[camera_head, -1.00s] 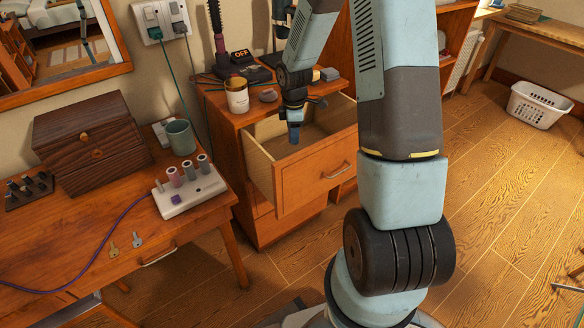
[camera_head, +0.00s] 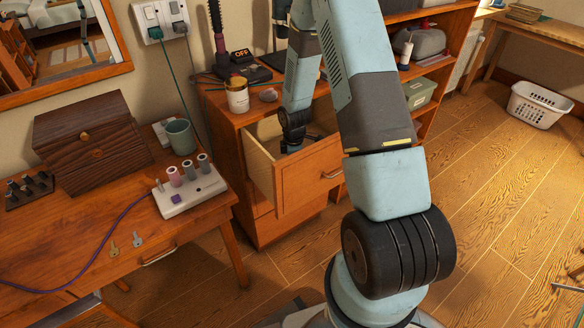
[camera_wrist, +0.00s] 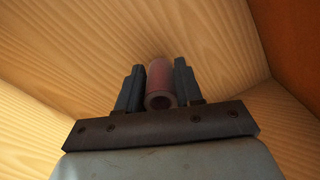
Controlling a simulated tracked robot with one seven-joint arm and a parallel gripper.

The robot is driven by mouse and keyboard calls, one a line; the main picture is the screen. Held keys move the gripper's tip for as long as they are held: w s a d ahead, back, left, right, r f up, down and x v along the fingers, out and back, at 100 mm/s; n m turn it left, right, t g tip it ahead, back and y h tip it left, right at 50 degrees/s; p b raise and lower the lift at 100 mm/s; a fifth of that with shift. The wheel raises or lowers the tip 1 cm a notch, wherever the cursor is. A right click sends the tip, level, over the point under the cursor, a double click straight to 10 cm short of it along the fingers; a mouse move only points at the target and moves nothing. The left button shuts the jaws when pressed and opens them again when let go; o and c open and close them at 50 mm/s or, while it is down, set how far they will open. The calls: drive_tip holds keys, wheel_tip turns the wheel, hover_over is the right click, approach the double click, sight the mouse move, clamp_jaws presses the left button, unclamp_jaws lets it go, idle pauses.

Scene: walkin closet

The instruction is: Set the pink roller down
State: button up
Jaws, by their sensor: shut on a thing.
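My gripper (camera_wrist: 158,72) is shut on a pink roller (camera_wrist: 159,80) in the wrist view. The roller sits between the two dark fingers, its hollow round end toward the camera. Pale wood of the open drawer (camera_wrist: 60,45) surrounds it. In the head view my wrist reaches down into the open drawer (camera_head: 308,178) of the wooden cabinet. The drawer front and my arm hide the fingers and the roller there. I cannot tell whether the roller touches the drawer floor.
The drawer's walls stand close around my wrist. A jar (camera_head: 238,97) and a clock-like device (camera_head: 243,66) stand on the cabinet top (camera_head: 215,100). At left, a desk holds a white stand (camera_head: 190,192) with several rollers, a mug (camera_head: 181,136) and a wooden box (camera_head: 92,141).

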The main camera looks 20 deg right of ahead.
drive_tip(key=shift+f, duration=0.95)
drive_tip(key=shift+f, duration=0.1)
drive_tip(key=o, duration=1)
